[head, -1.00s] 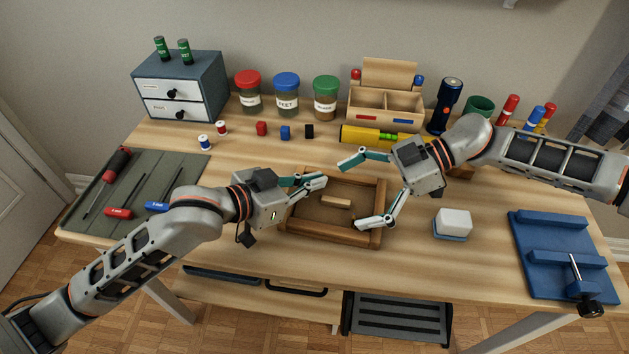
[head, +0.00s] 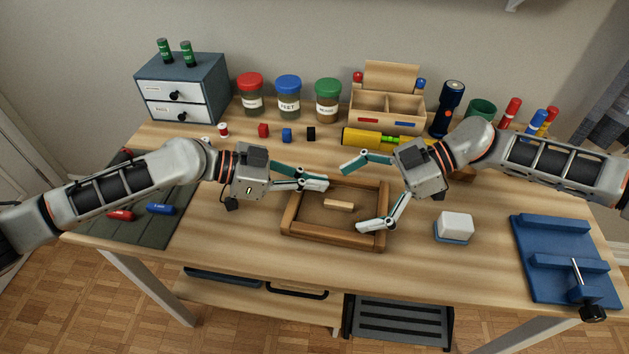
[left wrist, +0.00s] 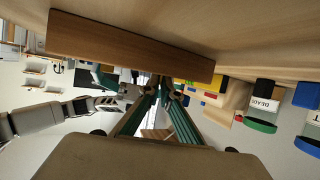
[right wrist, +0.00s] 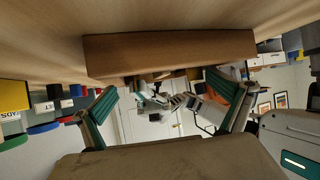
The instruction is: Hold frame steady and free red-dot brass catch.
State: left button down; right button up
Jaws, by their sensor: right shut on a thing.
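The wooden frame (head: 335,243) lies on the desk with a small wooden block (head: 339,205) on its brown panel. My right gripper (head: 362,194) has its fingers spread wide at the frame's right side and is shut on the frame; a frame bar (right wrist: 170,55) spans the right wrist view. My left gripper (head: 322,184) has its fingers together, with the tips over the frame's back edge. In the left wrist view its closed fingers (left wrist: 166,88) show nothing between them, below a frame bar (left wrist: 130,45). I cannot make out a brass catch or red dot.
A yellow cylinder (head: 360,137) lies behind my right gripper. A white block on a blue base (head: 455,227) and a blue fixture (head: 560,258) stand to the right. A tool mat (head: 150,232) lies under my left arm. Jars and an organiser (head: 388,122) line the back.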

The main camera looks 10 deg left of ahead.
pick_arm(q)
jog(key=shift+w+a+f+m+g+h, duration=0.1)
jog(key=shift+f+m+g, duration=0.1)
jog(key=shift+m+g, duration=0.35)
jog(key=shift+w+d+f+m+g+h, duration=0.1)
jog(key=shift+f+m+g, duration=0.1)
jog(key=shift+m+g, duration=0.35)
jog(key=shift+a+f+m+g+h, duration=0.1)
jog(key=shift+f+m+g, duration=0.1)
jog(key=shift+m+g, duration=0.7)
jog(key=shift+g, duration=0.5)
jog(key=shift+m, duration=0.3)
jog(key=c, duration=2.3)
grip_release()
jog(key=shift+r, duration=0.15)
jog(key=shift+w, duration=0.1)
jog(key=shift+a+r, duration=0.15)
jog(key=shift+a, duration=0.05)
jog(key=shift+v, duration=3.75)
